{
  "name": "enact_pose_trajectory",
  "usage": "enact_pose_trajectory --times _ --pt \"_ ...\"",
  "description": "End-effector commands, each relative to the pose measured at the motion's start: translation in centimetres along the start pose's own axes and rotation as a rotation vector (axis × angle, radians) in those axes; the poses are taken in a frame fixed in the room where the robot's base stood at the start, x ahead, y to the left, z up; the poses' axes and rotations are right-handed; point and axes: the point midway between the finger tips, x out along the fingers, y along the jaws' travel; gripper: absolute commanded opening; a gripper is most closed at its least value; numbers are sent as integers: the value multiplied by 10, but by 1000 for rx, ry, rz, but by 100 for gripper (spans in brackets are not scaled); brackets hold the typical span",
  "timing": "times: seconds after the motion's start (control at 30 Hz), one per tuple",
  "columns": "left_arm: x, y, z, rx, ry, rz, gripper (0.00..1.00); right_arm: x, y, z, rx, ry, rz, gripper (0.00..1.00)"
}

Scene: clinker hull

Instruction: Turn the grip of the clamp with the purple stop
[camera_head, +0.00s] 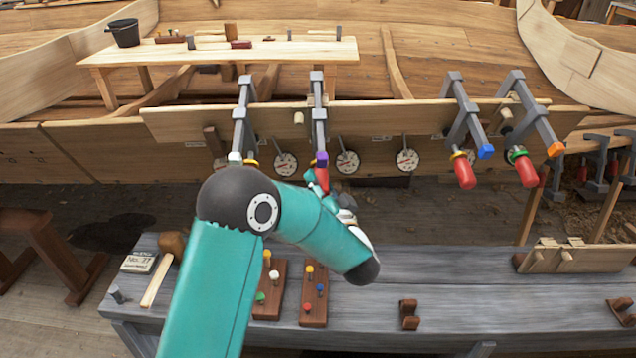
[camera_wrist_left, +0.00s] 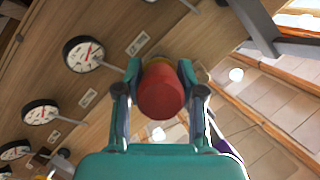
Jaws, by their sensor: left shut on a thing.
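The clamp (camera_head: 319,115) with the purple stop (camera_head: 322,157) hangs on the plank left of the middle in the head view. Its red grip (camera_head: 322,179) points down and is partly hidden by my left arm. My left gripper (camera_head: 327,188) is at this grip. In the left wrist view the red grip (camera_wrist_left: 161,92) sits between the two fingers of my left gripper (camera_wrist_left: 160,82), which are shut on it. A purple piece (camera_wrist_left: 226,148) shows at the lower right there. My right gripper is not in view.
A clamp with a white stop (camera_head: 235,157) hangs to the left. Clamps with a blue stop (camera_head: 486,152) and an orange stop (camera_head: 555,150) hang to the right. Round gauges (camera_head: 347,162) line the plank. A grey bench (camera_head: 455,290) stands below, bearing peg boards.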

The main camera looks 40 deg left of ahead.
Motion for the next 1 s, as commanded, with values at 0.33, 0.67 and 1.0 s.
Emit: enact_pose_trajectory --times 0.33,0.67,1.0 --pt "0 1 0 0 1 3 64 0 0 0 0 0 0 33" --pt "-3 1 0 -1 1 3 64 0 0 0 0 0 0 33" --pt "-55 1 0 1 4 7 64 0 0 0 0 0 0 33"
